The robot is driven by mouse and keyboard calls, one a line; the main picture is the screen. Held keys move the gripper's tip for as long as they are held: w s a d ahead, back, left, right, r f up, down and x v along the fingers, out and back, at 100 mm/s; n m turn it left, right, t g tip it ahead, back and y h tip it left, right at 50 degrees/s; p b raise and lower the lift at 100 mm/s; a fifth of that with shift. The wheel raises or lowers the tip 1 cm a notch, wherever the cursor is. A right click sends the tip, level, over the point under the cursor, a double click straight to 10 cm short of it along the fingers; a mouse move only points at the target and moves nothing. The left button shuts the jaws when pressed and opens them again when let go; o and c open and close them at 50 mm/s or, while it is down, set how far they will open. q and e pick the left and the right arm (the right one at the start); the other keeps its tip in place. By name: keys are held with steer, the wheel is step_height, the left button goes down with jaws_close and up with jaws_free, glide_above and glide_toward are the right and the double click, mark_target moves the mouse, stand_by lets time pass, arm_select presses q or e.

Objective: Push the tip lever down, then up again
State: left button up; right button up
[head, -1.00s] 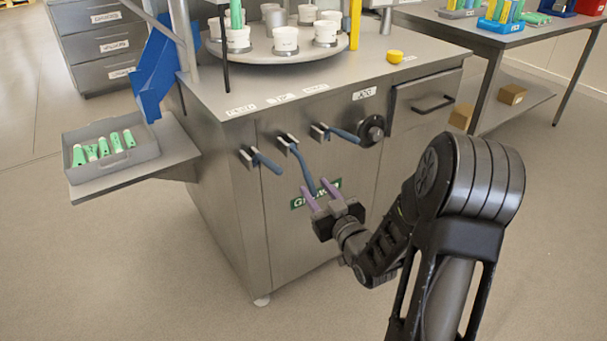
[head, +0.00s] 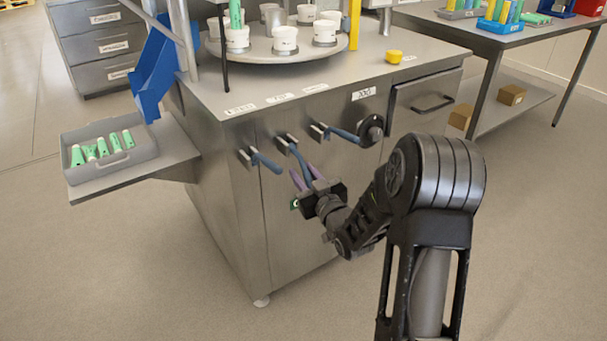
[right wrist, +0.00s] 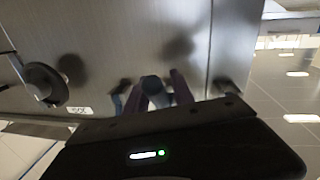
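Three levers with blue handles stick out from the front of the steel cabinet. The middle one, taken as the tip lever (head: 298,158), points down more steeply than the left lever (head: 266,162) and the right lever (head: 343,134). Its label is too small to read surely. My right gripper (head: 306,176) is at the lower end of the middle lever, its purple fingers apart on either side of the handle. In the right wrist view the handle's round end (right wrist: 153,86) shows between the two fingers, with slight gaps. My left gripper is out of view.
A round black-and-steel knob (head: 371,130) sits right of the levers. A turntable (head: 262,54) with white cups stands on top. A grey tray (head: 70,172) of green tubes is on the left shelf.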

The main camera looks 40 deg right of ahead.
jaws_close()
stand_by(1.1)
